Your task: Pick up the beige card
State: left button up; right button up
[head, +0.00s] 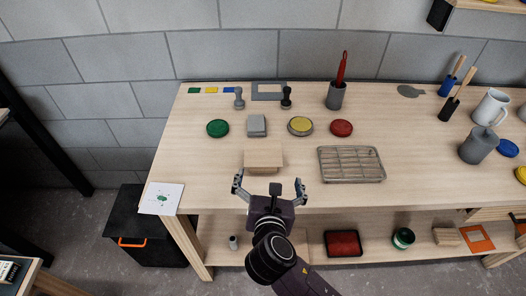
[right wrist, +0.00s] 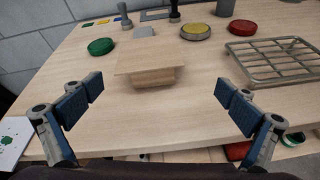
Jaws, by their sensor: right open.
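The beige card (head: 262,157) lies flat on top of a small wooden block (head: 264,171) near the table's front edge. In the right wrist view the card (right wrist: 152,56) overhangs the block (right wrist: 152,77) on the sides that show. My right gripper (head: 270,184) is open and empty, in front of the block at the table's front edge. In the right wrist view its fingers stand wide apart, one to each side of the card and nearer the camera, touching nothing. My left gripper is not in view.
A wire rack (head: 351,165) lies to the right of the block. Behind are a green tin (head: 217,128), a grey block (head: 256,125), a yellow-topped tin (head: 300,125) and a red tin (head: 341,128). A white printed sheet (head: 160,199) overhangs the table's left corner.

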aim_at(263, 153)
jog(key=w, duration=0.2)
jog(key=w+a+n+p, duration=0.1)
jog(key=w, duration=0.1)
jog(key=w+n, duration=0.1)
jog(key=w, duration=0.2)
jog(key=shift+a+f+t, duration=0.15)
jog(key=shift+a+t, duration=0.1)
jog(key=shift+t, duration=0.15)
jog(key=shift+w+f+p, duration=0.3)
jog(key=shift+w, duration=0.2)
jog(key=shift+c, duration=0.3)
jog(key=c, duration=1)
